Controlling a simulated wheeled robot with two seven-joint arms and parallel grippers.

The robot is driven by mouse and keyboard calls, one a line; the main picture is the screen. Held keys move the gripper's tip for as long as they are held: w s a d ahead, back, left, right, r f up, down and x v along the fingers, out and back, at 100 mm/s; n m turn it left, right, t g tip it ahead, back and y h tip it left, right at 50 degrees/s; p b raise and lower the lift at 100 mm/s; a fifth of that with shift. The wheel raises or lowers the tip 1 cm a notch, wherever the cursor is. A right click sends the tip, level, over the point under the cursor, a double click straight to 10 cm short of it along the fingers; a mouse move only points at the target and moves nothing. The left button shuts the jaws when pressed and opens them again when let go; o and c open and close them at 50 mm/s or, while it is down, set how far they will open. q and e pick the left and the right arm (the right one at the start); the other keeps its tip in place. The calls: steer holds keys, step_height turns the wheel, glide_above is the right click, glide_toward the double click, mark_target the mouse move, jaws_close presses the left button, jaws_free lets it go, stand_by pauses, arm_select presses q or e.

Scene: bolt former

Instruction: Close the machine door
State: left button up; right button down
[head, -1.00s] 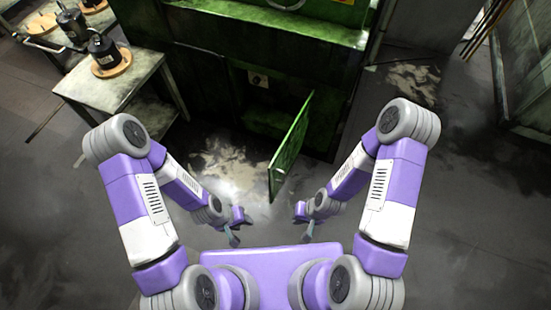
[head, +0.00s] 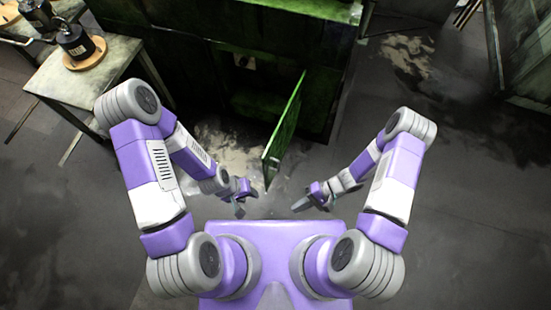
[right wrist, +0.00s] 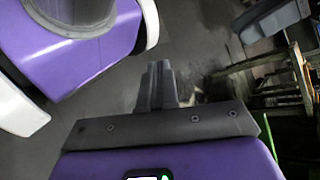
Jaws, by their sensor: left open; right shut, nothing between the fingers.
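The machine door (head: 284,130) is a thin green panel. It stands open, swung out from the dark lower opening of the green machine (head: 180,55), its free edge toward me. My left gripper (head: 240,209) is open and empty, just left of the door's near edge. My right gripper (head: 302,204) is shut and empty, right of that edge, with its fingers pointing left. No contact with the door is visible. The right wrist view shows the right gripper's closed fingers (right wrist: 157,85). A green strip at the right edge there may be the door.
A side table (head: 85,75) with a dark motor-like part on a round wooden base (head: 85,52) stands at the left. A dark framed structure (head: 520,55) stands at the far right. The floor right of the door is clear.

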steer(key=w+f+m+t+y, duration=0.1)
steer(key=w+t+y, duration=0.3)
steer(key=w, duration=0.2)
steer(key=t+y+b, duration=0.1)
steer(key=t+b, duration=0.1)
steer(key=t, duration=0.5)
glide_toward(268, 155)
steer(key=x, duration=0.2)
steer(key=b+x, duration=0.1)
steer(key=x, duration=0.1)
steer(key=b+x, duration=0.1)
steer(key=x, duration=0.1)
steer(key=shift+s+a+r, duration=0.2)
steer(key=shift+r, duration=0.1)
steer(key=shift+w+a, duration=0.15)
steer(key=shift+a, duration=0.15)
steer(key=shift+a+r+t, duration=0.1)
steer(key=shift+t, duration=0.3)
